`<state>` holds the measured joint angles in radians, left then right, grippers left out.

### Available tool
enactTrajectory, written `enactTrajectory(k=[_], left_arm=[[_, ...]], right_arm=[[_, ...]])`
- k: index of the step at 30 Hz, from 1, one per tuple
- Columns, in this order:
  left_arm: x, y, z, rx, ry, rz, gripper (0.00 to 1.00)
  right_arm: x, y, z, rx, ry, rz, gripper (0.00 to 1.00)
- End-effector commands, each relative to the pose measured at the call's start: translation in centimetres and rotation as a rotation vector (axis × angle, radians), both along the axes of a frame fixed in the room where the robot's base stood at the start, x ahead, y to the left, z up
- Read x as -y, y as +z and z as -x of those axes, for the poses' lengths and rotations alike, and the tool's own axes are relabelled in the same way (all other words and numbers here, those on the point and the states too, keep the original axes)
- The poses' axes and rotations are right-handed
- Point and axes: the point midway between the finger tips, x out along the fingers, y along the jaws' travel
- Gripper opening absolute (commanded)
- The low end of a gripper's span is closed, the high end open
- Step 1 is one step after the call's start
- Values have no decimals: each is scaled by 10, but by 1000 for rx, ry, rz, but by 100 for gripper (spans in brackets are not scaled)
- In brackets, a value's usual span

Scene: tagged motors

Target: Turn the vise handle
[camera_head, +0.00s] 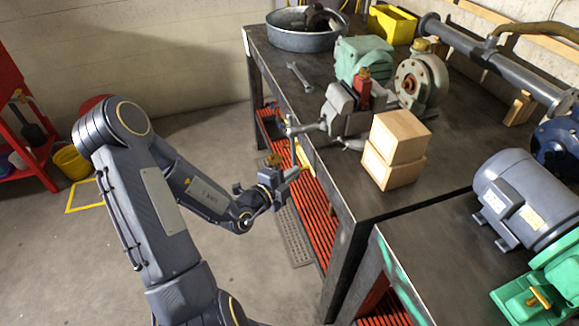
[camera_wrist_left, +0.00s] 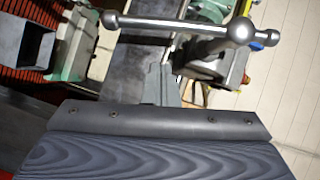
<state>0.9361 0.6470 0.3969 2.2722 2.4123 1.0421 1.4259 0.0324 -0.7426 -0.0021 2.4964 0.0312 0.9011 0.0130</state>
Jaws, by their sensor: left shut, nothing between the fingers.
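The grey vise (camera_head: 345,113) sits at the front edge of the workbench, and a red part (camera_head: 363,90) shows at its jaws. Its handle (camera_head: 289,128), a thin bar on the end of the screw, sticks out past the bench edge. In the left wrist view the handle (camera_wrist_left: 180,25) is a metal bar with ball ends, lying across the top of the picture. My left gripper (camera_head: 298,174) is shut and empty, just below the handle and in front of the bench. I cannot tell whether it touches the bar. My right gripper is not in view.
Two stacked wooden blocks (camera_head: 398,137) stand right of the vise. A wrench (camera_head: 299,77) lies behind it, with a metal basin (camera_head: 305,34) at the far end. Green pump housings (camera_head: 362,58) and a grey motor (camera_head: 525,195) occupy the bench. The floor before the bench is open.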

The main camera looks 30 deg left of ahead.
Motion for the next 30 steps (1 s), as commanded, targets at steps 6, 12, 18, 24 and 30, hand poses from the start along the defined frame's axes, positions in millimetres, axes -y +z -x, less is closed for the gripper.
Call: enactTrajectory(k=[6,12,18,24,30], left_arm=[[-20,-7,-21,0,6,-2,0],[-24,-9,-26,-1,4,-2,0],[-24,-9,-25,-1,4,-2,0],[-30,-22,-32,70,4,-83,0],[-40,-22,-40,165,4,-193,0]], right_arm=[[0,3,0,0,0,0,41],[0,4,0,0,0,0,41],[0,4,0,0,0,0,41],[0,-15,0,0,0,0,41],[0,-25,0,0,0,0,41]])
